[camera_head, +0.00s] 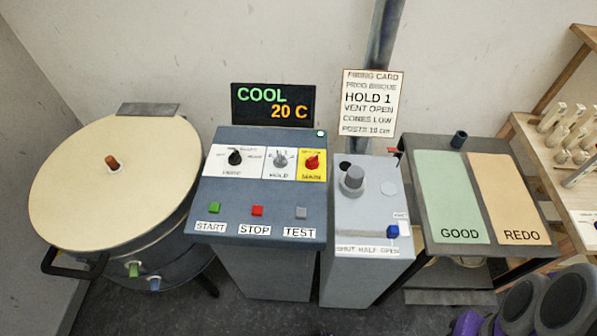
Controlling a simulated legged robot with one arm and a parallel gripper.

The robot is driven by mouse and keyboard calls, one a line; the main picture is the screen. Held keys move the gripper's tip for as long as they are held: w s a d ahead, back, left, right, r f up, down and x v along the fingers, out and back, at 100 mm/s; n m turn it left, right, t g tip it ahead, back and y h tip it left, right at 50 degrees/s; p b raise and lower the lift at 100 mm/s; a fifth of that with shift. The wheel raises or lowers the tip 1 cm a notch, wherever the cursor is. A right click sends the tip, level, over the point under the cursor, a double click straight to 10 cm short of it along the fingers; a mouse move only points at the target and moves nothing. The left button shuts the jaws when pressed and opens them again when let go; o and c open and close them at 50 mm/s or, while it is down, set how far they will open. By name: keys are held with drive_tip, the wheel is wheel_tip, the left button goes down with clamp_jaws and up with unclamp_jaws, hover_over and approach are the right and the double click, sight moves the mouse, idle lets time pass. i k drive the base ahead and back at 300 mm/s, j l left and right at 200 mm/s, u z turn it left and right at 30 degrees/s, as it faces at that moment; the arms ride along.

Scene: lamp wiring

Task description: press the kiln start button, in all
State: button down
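The kiln control panel (264,190) is a blue-grey sloped box on a pedestal in the middle of the view. The green start button (215,209) is at its lower left, above a START label (210,226). A red stop button (257,211) and a grey test button (300,213) sit to its right, each labelled. The display (274,105) above the panel reads COOL 20 C. The kiln (125,190), round with a cream lid, stands left of the panel. Nothing covers the start button. My gripper is not in view.
The panel's upper row has a black knob (235,157), a grey knob (280,160) and a red knob (312,162). A grey vent box (372,215) stands right of the panel. Right of it is a table with GOOD (455,190) and REDO (512,195) mats. A firing card (371,103) hangs behind.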

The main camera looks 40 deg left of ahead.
sight(214, 207)
drive_tip(key=u, duration=1.85)
